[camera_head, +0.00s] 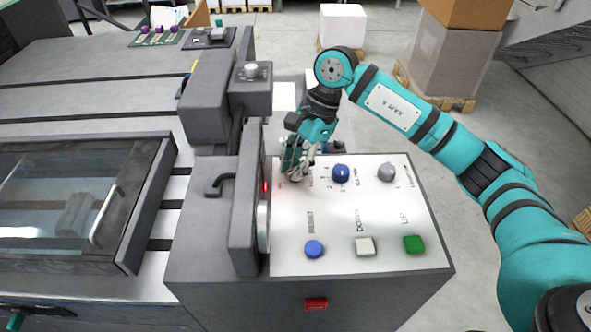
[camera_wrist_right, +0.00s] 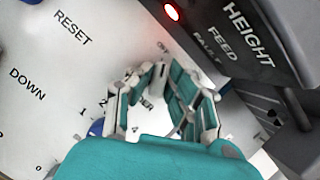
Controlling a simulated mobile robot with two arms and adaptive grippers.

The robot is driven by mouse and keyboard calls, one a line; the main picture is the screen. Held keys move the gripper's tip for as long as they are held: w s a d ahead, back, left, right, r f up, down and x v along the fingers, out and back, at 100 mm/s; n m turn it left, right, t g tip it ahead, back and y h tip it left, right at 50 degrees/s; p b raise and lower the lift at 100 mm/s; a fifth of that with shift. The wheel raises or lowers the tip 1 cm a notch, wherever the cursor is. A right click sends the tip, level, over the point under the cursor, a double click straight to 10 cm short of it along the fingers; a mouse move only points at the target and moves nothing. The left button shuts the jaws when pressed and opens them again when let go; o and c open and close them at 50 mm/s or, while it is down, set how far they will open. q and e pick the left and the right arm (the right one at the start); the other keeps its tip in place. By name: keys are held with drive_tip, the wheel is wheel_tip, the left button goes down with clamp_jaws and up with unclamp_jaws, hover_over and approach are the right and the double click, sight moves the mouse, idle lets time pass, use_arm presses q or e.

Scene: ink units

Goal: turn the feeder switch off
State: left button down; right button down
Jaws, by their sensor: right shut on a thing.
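The white control panel (camera_head: 345,215) is on top of the grey cabinet. My right gripper (camera_head: 296,172) reaches down to its far left corner, left of the blue knob (camera_head: 341,172). In the right wrist view its fingers (camera_wrist_right: 163,95) are closed in beside the printed word OFF and a partly covered label ending in "DER". My left gripper is not in view.
A dark upright housing (camera_head: 247,200) with a lit red lamp (camera_wrist_right: 171,11) stands close left of the gripper. A grey knob (camera_head: 386,172) sits right of the blue one. Blue (camera_head: 314,249), white (camera_head: 364,246) and green (camera_head: 414,244) buttons line the near panel.

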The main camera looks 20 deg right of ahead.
drive_tip(key=shift+r, duration=0.1)
idle(0.4)
drive_tip(key=c, duration=1.3)
unclamp_jaws()
drive_tip(key=v, duration=1.2)
drive_tip(key=shift+w, duration=0.1)
